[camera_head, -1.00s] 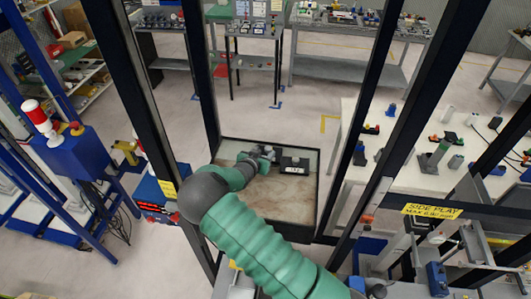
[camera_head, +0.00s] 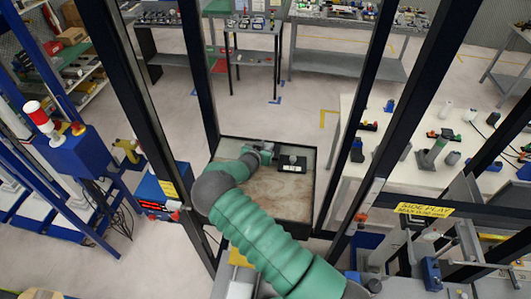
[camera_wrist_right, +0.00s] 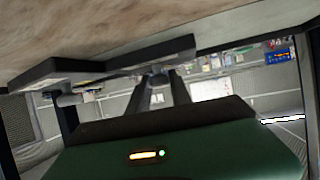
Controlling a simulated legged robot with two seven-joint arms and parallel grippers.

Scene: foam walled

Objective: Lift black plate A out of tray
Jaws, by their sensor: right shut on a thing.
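My right gripper (camera_head: 265,152) reaches into the tray (camera_head: 276,203), near its back edge. In the right wrist view its fingers (camera_wrist_right: 160,92) are shut on the small knob of a dark plate (camera_wrist_right: 172,50). In the head view the gripper largely hides this plate. A second black plate (camera_head: 292,164), with a knob and a white label, is just right of the gripper; the wrist view also shows a neighbouring plate (camera_wrist_right: 45,75). The labels are too small to read, so I cannot tell which is A. Whether the held plate is clear of the tray floor is unclear. My left gripper is not in view.
Dark upright posts (camera_head: 200,75) frame the tray on its sides. A yellow-labelled crossbar (camera_head: 425,210) is at the right. A white table (camera_head: 400,172) with loose parts stands beyond it. A blue box with a red display (camera_head: 160,190) is at the left. The tray's front is bare.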

